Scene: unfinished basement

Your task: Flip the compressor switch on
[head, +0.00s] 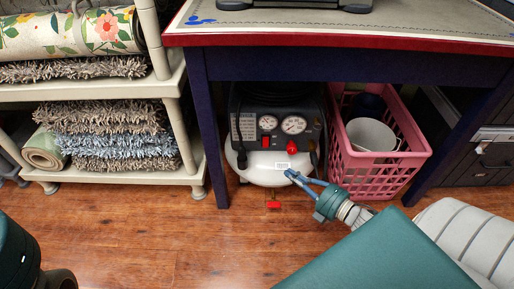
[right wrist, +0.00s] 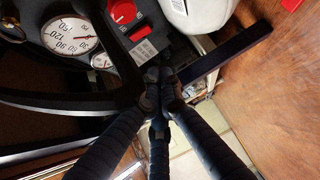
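The compressor (head: 245,162) has a white tank and a dark panel with two dials, and stands on the floor under the table. Its red switch (head: 266,141) is below the smaller dial; it also shows in the right wrist view (right wrist: 140,34). A red knob (head: 291,147) sits right of the switch. My right gripper (head: 289,173) has its blue fingertips drawn together, with nothing visible between them. They are in front of the white tank, below and right of the switch in the head view, apart from the switch. The switch's position is too small to tell. My left gripper is out of view.
The table (head: 350,68) stands over the compressor, with a dark leg (head: 207,135) at its left. A pink basket (head: 375,172) holding a white bucket is close on the right. A shelf (head: 110,180) with rolled rugs stands left. The wooden floor in front is clear.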

